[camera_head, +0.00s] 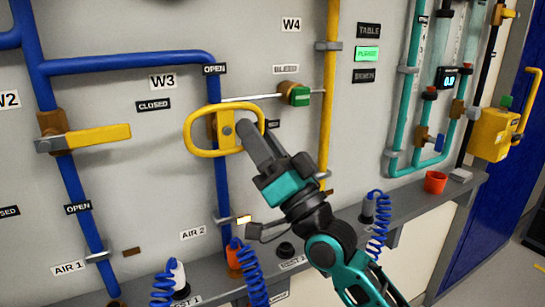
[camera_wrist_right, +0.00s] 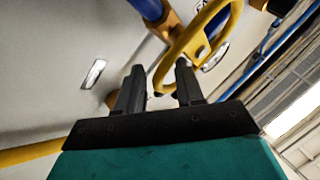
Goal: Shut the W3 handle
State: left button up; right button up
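The W3 handle (camera_head: 194,145) is a yellow oval loop with its long axis roughly level, crossing a vertical blue pipe below the W3 label (camera_head: 163,82). A CLOSED tag (camera_head: 153,105) is up and left of it, and an OPEN tag (camera_head: 214,68) is above on the pipe. My right gripper (camera_head: 243,127) is at the loop's right end. In the right wrist view, its fingers (camera_wrist_right: 158,88) are apart, with the yellow loop (camera_wrist_right: 205,20) at and partly behind the right-hand finger. Contact is unclear. My left gripper is not in view.
A yellow lever (camera_head: 100,137) sits on the blue pipe to the left. A green bleed knob (camera_head: 298,94) and a yellow pipe (camera_head: 330,85) are to the right. A grey ledge (camera_head: 410,207) below carries coiled blue hoses (camera_head: 253,275) and a red cup (camera_head: 435,182).

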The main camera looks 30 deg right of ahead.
pick_arm(q)
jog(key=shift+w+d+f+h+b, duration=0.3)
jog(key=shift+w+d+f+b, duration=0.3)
jog(key=shift+b, duration=0.95)
pick_arm(e)
jog(key=v, duration=1.2)
jog(key=shift+s+f, duration=0.15)
jog(key=shift+f, duration=0.15)
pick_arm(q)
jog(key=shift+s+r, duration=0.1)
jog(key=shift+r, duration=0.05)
pick_arm(e)
notch_tip(320, 180, down, 18)
jog(key=w+a+n+g+h+p, duration=0.1)
jog(key=a+n+g+h+p, duration=0.1)
jog(key=g+h+p, duration=0.3)
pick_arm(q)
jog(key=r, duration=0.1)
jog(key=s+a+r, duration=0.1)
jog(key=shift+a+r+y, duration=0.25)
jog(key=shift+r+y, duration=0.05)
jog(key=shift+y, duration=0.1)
pick_arm(e)
jog(key=s+a+f+n+g+h, duration=0.1)
jog(key=s+f+g, duration=0.3)
jog(key=f, duration=0.5)
jog(key=s+a+f+n+g, duration=0.1)
jog(key=s+f+g, duration=0.3)
jog(key=f, duration=0.4)
jog(key=shift+s+f+h, duration=0.4)
